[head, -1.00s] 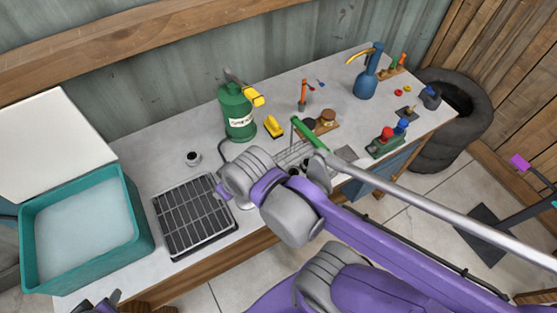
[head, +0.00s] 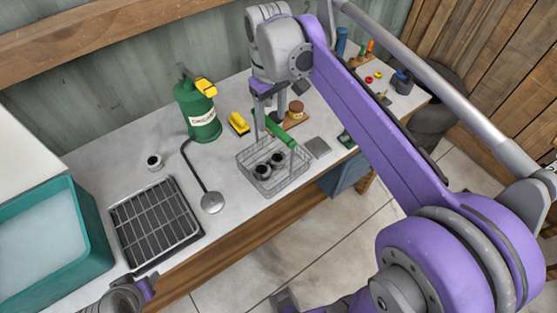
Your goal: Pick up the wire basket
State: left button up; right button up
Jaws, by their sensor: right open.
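The wire basket (head: 285,178) stands on the grey worktop, right of its middle. It is a grey mesh tray with a green handle (head: 279,133) raised over it, and small dark round pots (head: 263,171) lie inside. My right gripper (head: 271,119) is open and points down over the back of the basket. Its fingers are at the far end of the green handle, one on each side as seen here; I cannot tell whether they touch it. Part of my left gripper (head: 146,287) shows at the lower left edge, away from the basket; its jaws are not clear.
A black grill rack (head: 157,220) and a teal tub (head: 88,262) are to the left. A green canister (head: 199,112) and a yellow-black brush (head: 238,123) stand behind. A grey square plate (head: 317,148) lies close on the right.

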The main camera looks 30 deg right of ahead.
notch_tip(320, 180, down, 7)
jog(key=shift+d+f, duration=0.15)
jog(key=shift+d, duration=0.05)
jog(key=shift+w, duration=0.15)
grip_shut()
dwell(0.3)
dwell(1.1)
